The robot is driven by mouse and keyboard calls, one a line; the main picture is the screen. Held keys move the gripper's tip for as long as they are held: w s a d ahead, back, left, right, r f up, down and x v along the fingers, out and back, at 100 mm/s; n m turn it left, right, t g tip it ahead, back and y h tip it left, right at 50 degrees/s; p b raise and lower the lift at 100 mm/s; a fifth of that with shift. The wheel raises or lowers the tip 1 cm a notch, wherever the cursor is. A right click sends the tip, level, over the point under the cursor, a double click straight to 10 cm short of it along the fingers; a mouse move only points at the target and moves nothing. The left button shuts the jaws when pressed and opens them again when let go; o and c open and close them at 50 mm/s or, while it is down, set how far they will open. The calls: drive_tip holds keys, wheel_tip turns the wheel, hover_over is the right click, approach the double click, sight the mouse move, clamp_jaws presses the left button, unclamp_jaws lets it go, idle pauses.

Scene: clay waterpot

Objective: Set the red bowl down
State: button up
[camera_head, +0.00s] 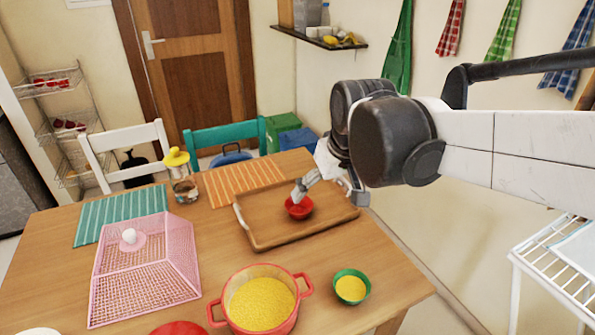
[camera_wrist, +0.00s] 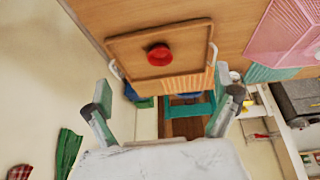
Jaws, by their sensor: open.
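The red bowl (camera_head: 299,209) sits upright on the wooden tray (camera_head: 262,239), which lies on the table. In the wrist view the bowl (camera_wrist: 159,54) rests on bare tray surface (camera_wrist: 190,38), beyond my fingertips and apart from them. My gripper (camera_head: 328,193) is above the tray, at the bowl's upper right in the head view, and one finger overlaps the bowl's far rim in the picture. In the wrist view my gripper (camera_wrist: 166,95) has its fingers spread wide with nothing between them.
A red pot (camera_head: 261,303) of yellow grain and a green bowl (camera_head: 350,287) stand nearer on the table (camera_head: 225,256). A pink mesh cover (camera_head: 145,270), a yellow-topped jar (camera_head: 181,180) and striped mats (camera_head: 120,208) lie left and behind. The tray around the bowl is clear.

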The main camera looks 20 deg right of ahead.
drive_tip(key=s+f+m+t, duration=0.1)
drive_tip(key=s+f+t, duration=0.1)
drive_tip(key=s, duration=1)
drive_tip(key=shift+s+f+m, duration=0.15)
drive_tip(key=shift+m, duration=0.15)
